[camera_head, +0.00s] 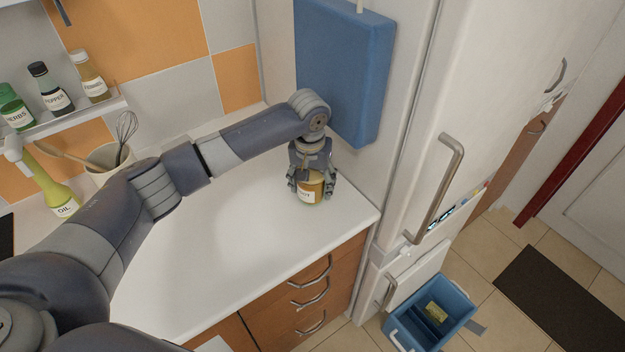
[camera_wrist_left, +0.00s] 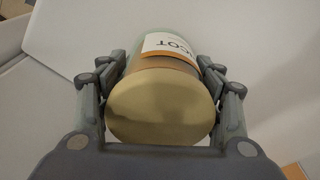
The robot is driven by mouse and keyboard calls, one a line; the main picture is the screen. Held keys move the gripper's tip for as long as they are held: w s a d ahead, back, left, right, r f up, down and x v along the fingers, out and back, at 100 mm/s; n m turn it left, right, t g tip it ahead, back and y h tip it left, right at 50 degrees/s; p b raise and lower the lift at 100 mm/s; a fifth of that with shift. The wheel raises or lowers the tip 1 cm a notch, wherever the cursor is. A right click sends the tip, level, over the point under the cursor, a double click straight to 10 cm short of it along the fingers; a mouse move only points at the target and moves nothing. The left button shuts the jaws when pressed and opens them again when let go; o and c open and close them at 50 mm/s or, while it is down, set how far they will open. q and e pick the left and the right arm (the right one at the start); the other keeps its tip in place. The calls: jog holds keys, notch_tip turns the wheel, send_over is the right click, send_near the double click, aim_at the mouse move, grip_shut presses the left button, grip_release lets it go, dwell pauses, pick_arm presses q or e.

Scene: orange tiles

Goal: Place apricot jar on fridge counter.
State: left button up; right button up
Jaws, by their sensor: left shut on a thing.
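The apricot jar (camera_head: 311,190) has a gold lid, amber contents and a white label. It is at the far right part of the white counter (camera_head: 240,235), beside the fridge (camera_head: 425,130). My left gripper (camera_head: 312,187) is shut on it from above. In the left wrist view the jar (camera_wrist_left: 162,100) sits between both fingers, lid toward the camera, with "COT" readable on the label. The jar looks upright and at or very close to the counter top; I cannot tell whether its base touches. My right gripper is not in view.
A blue board (camera_head: 343,70) hangs on the wall behind the gripper. A utensil pot (camera_head: 108,160) and an oil bottle (camera_head: 58,190) stand at the left, below a spice shelf (camera_head: 75,112). A blue bin (camera_head: 440,310) is on the floor. The counter's middle is clear.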

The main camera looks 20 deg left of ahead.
pick_arm(q)
jog(key=shift+d, duration=0.1)
jog(key=o, duration=1.4)
jog(key=shift+f, duration=0.1)
jog(key=shift+c, duration=0.2)
jog(key=shift+r, duration=0.25)
jog(key=r, duration=0.4)
jog(key=s+r+b, duration=0.1)
jog(key=r, duration=0.6)
jog(key=shift+s+r+b, duration=0.25)
jog(key=shift+r+b, duration=0.15)
